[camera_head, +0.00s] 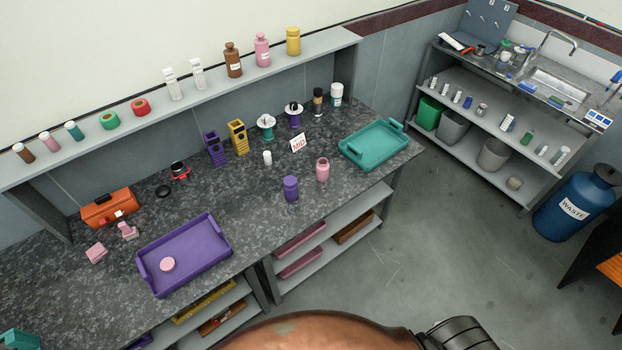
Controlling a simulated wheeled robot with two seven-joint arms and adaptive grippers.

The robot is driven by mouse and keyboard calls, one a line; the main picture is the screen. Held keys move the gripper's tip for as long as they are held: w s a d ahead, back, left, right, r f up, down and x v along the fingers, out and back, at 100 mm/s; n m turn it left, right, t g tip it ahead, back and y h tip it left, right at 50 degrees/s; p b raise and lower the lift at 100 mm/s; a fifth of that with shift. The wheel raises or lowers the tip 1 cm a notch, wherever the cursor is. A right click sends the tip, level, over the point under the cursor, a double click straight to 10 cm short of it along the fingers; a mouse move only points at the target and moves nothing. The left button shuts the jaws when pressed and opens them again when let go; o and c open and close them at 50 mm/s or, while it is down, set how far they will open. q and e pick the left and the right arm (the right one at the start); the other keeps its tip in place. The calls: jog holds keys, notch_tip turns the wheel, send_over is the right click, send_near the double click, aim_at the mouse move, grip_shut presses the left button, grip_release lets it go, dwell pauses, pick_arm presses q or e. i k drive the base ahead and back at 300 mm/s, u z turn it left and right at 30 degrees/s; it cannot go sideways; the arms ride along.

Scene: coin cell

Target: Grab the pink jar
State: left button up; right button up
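A small pink jar (322,171) stands upright on the dark speckled counter, right of a purple jar (290,188). Its top looks uncapped, though it is small in view. A round pink disc, perhaps a lid (167,264), lies in the purple tray (213,270) at the left. Neither of my grippers is in view.
A teal tray (374,144) sits right of the pink jar, near the counter's end. A "MID" sign (298,143) and a white bottle (267,157) stand behind the jar. The counter in front of the jar is clear. A blue waste drum (572,208) stands on the floor.

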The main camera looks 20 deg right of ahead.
aim_at(321, 166)
jog(key=k, duration=1.1)
jog(key=z, duration=0.65)
jog(key=i, duration=1.45)
jog(key=u, duration=0.35)
